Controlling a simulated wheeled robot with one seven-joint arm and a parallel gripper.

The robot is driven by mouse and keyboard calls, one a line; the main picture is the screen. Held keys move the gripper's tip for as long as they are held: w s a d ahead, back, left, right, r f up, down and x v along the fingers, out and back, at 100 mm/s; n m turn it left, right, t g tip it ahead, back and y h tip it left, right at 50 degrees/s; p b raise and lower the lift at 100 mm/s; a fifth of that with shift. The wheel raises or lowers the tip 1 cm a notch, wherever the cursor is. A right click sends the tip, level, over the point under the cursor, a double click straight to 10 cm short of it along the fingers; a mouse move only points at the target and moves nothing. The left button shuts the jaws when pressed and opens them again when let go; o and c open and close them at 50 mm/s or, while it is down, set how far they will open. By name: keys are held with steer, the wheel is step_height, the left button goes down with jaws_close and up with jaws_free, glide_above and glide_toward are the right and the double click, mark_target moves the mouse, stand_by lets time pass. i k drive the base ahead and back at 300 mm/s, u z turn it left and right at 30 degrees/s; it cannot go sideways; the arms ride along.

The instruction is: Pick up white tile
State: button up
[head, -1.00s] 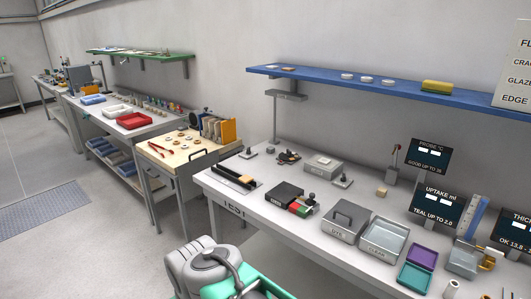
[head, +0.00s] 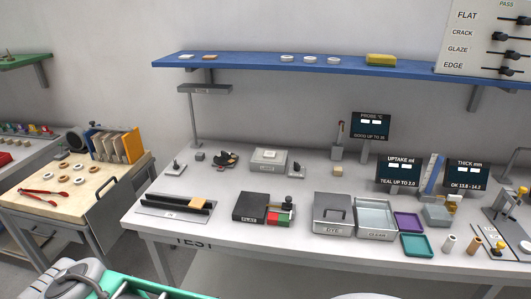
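A small flat white tile (head: 187,56) lies at the left end of the blue wall shelf (head: 330,68), beside a flat orange-brown tile (head: 209,57). It is small in this view, so its details are hard to tell. My gripper is not in view; only grey and green parts of my own body show at the bottom left, well below the shelf and in front of the bench.
A wooden-topped table (head: 40,200) stands left.

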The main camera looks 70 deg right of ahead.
mark_target(271, 154)
steer(key=z, duration=0.6)
steer(key=i, duration=0.85)
steer(key=z, duration=1.3)
steer(key=i, duration=0.4)
steer(key=z, duration=0.3)
